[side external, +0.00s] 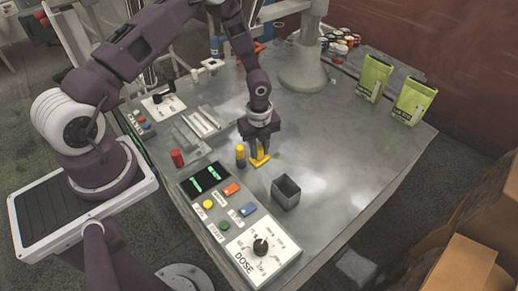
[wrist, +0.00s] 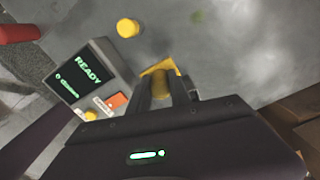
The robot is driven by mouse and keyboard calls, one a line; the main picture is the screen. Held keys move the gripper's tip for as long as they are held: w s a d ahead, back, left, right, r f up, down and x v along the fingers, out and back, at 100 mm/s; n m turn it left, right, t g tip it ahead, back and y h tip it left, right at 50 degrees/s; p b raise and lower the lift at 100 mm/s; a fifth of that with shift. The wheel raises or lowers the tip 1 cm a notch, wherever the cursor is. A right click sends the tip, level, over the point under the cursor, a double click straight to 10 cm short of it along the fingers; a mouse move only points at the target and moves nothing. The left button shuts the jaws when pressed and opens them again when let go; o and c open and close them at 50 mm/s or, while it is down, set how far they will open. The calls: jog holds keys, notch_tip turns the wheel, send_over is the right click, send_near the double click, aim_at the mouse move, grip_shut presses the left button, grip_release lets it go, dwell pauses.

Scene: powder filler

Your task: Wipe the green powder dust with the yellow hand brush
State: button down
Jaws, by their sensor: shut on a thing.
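The yellow hand brush (side external: 262,159) is at the tabletop under my gripper (side external: 259,146). My gripper is shut on it, and the fingers hide part of the brush. In the wrist view the brush (wrist: 158,68) shows between and beyond the fingertips (wrist: 163,88). I cannot tell whether it touches the table. A faint green patch of powder dust (wrist: 197,17) lies on the grey table beyond the brush, toward the top of the wrist view. I cannot make out the dust clearly in the side view.
A yellow-topped cylinder (side external: 240,152) stands close left of the brush. A grey open box (side external: 286,193) stands in front. The control panel (side external: 222,204) with display and dose dial is front left, near a red cylinder (side external: 177,158). Green pouches (side external: 374,78) stand far right; the table's right side is clear.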

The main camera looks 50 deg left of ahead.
jog(key=w+a+f+n, duration=0.2)
jog(key=w+a+n, duration=0.1)
jog(key=w+n, duration=0.65)
jog(key=shift+m, duration=0.35)
jog(key=shift+w+a+f, duration=0.1)
jog(key=shift+f, duration=1.4)
jog(key=shift+w+f, duration=0.1)
jog(key=shift+f, duration=1.35)
notch_tip(320, 180, down, 2)
jog(key=shift+f, duration=0.1)
jog(key=shift+w+a, duration=0.1)
jog(key=shift+w, duration=0.7)
jog(key=shift+w+f, duration=0.15)
jog(key=shift+w, duration=1)
jog(key=shift+s, duration=1.65)
jog(key=r, duration=0.2)
jog(key=shift+s+r, duration=0.3)
jog(key=shift+r, duration=0.05)
notch_tip(320, 180, up, 6)
jog(key=shift+f, duration=0.15)
